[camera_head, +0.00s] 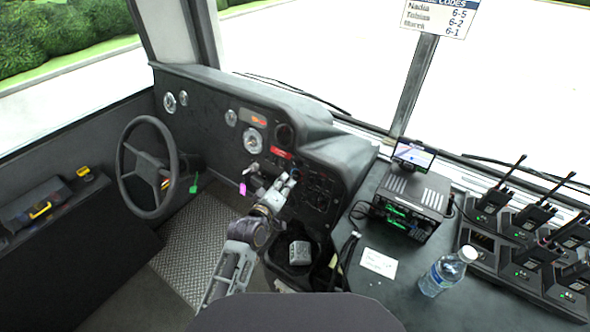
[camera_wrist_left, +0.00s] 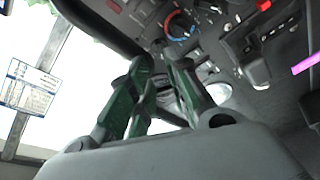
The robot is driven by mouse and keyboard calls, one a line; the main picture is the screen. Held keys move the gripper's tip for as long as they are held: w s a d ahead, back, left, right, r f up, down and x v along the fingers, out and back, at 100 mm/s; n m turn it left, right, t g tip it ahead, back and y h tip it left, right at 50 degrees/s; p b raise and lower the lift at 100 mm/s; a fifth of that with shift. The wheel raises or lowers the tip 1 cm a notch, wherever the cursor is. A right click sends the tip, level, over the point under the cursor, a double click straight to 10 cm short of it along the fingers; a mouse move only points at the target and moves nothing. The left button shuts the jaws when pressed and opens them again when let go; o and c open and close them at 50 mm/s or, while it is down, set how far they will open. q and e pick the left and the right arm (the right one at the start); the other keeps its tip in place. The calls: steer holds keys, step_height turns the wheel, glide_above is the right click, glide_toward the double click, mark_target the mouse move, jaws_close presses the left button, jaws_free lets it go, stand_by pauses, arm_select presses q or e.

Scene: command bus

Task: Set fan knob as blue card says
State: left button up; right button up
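A round knob or dial with a red and blue ring (camera_wrist_left: 178,24) shows on the dark dash panel in the left wrist view, just beyond my fingertips. In the head view, that dash panel (camera_head: 318,190) with small dials is right of my left gripper (camera_head: 286,180). The left gripper's fingers, also in the left wrist view (camera_wrist_left: 161,62), are partly open with a narrow gap and nothing visible between them. A sheet of codes with a blue header (camera_head: 440,18) hangs at the windshield, cut off at the top. I cannot make out another blue card. My right gripper is out of view.
A steering wheel (camera_head: 148,168) stands left. A pink tag (camera_head: 243,189) hangs near my left gripper. The right counter holds a radio unit (camera_head: 410,205), a white card (camera_head: 379,263), a water bottle (camera_head: 446,272) and several handheld radios in chargers (camera_head: 533,256).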

mark_target(297, 167)
arm_select(q)
steer(key=x, duration=0.6)
steer(key=shift+w+d, duration=0.1)
steer(key=shift+w, duration=0.25)
steer(key=shift+w+d+f, duration=0.2)
steer(key=shift+w+d, duration=0.05)
steer(key=shift+w, duration=0.35)
steer(key=shift+x, duration=1)
steer(key=shift+c, duration=0.3)
jaws_close()
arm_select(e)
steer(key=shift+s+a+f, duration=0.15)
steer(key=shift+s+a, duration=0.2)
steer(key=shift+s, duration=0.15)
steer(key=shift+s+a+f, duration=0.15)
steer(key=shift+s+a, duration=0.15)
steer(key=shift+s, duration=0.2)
